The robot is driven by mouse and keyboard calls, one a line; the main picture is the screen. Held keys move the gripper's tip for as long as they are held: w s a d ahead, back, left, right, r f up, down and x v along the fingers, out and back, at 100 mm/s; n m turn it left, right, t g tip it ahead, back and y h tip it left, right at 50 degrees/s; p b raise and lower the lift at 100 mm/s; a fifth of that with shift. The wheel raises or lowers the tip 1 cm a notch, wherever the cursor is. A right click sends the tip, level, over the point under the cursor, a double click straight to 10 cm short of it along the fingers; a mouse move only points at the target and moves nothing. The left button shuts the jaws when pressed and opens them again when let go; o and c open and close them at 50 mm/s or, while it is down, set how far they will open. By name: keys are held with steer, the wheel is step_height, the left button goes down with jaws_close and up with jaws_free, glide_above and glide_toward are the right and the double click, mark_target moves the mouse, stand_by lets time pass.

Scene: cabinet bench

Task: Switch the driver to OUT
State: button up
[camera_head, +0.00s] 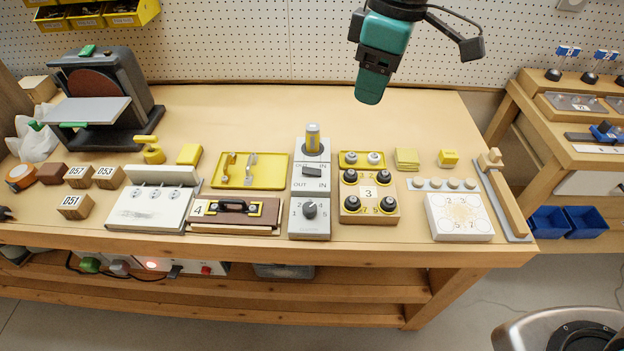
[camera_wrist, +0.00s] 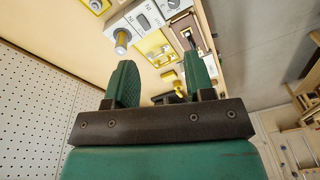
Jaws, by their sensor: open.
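The grey control panel (camera_head: 310,205) stands mid-bench in the head view. It has a yellow-and-grey upright knob (camera_head: 313,138) at its back, a small dark rocker switch (camera_head: 312,172) by OUT and IN lettering, and a round dial (camera_head: 310,209) in front. I cannot tell which way the rocker is set. In the wrist view the upright knob (camera_wrist: 121,40) and rocker (camera_wrist: 144,22) show at the top, beyond the fingertips. My gripper (camera_head: 370,90) hangs above the back of the bench, right of the panel and apart from it. Its green fingers (camera_wrist: 162,75) are open and empty.
Left of the panel are a yellow tray (camera_head: 229,184) and a brown box with a black handle (camera_head: 262,209). A wooden block with black knobs (camera_head: 368,219) stands close on its right. A sander (camera_head: 100,100) is at back left. The back middle bench is clear.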

mark_target(318, 171)
steer(key=w+a+f+n+h+b, duration=0.1)
steer(key=w+a+f+n+b, duration=0.25)
steer(key=w+a+f, duration=0.5)
steer(key=shift+n, duration=0.25)
steer(key=f+p, duration=0.1)
steer(key=f, duration=1.1)
steer(key=d+f+p, duration=0.1)
steer(key=f, duration=0.5)
steer(key=shift+w+d+f+p, duration=0.1)
steer(key=shift+w+f+p, duration=0.05)
steer(key=shift+f+p, duration=0.2)
jaws_close()
steer(key=shift+a+r+h+p, duration=0.25)
steer(key=shift+a+h+p, duration=0.15)
steer(key=shift+h, duration=0.6)
steer(key=shift+a+r+h+p, duration=0.15)
steer(key=shift+h+p, duration=0.85)
steer(key=shift+h, duration=0.5)
